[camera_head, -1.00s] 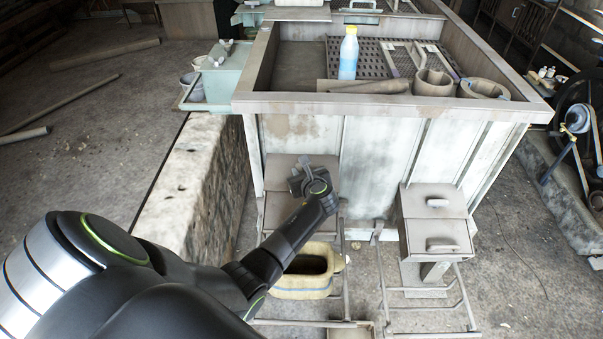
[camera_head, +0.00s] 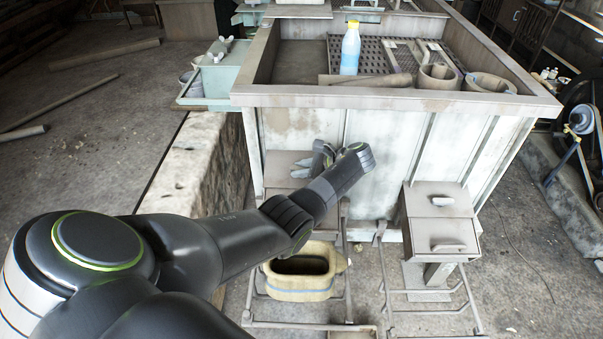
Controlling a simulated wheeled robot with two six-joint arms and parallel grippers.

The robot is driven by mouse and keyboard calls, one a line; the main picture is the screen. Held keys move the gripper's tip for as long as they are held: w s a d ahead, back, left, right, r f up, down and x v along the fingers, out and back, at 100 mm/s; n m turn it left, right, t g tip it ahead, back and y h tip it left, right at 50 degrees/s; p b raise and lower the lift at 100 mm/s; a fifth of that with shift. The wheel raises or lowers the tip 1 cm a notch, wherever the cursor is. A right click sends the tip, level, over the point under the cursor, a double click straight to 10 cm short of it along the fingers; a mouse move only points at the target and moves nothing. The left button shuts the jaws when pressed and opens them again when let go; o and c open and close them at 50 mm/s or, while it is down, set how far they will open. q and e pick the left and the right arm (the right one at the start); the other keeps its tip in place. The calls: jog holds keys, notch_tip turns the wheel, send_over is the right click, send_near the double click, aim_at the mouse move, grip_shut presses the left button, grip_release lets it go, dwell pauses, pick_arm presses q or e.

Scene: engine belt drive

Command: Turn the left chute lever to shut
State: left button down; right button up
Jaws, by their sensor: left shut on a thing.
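The left chute (camera_head: 279,166) is a grey-brown box on the front of the machine. My left gripper (camera_head: 301,170) is at its upper part, seen from behind its wrist. It is shut on the left chute lever, which is mostly hidden by the gripper and arm. My left arm comes in from the left and covers the lower part of the chute. My right gripper is not in view.
The right chute (camera_head: 440,222) has two light handles. A yellowish bucket (camera_head: 300,289) stands below the left chute, among metal rails. A bottle (camera_head: 350,50) stands in the machine's top tray (camera_head: 400,100). A stone block (camera_head: 195,165) borders the left.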

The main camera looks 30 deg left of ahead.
pick_arm(q)
jog(key=shift+f+n+g+h+b, duration=0.1)
jog(key=shift+n+g+h+b, duration=0.6)
jog(key=shift+n+g+b, duration=0.45)
jog(key=shift+n, duration=0.25)
jog(key=c, duration=1.3)
grip_release()
jog(key=shift+b+v, duration=2.95)
jog(key=shift+v, duration=5.75)
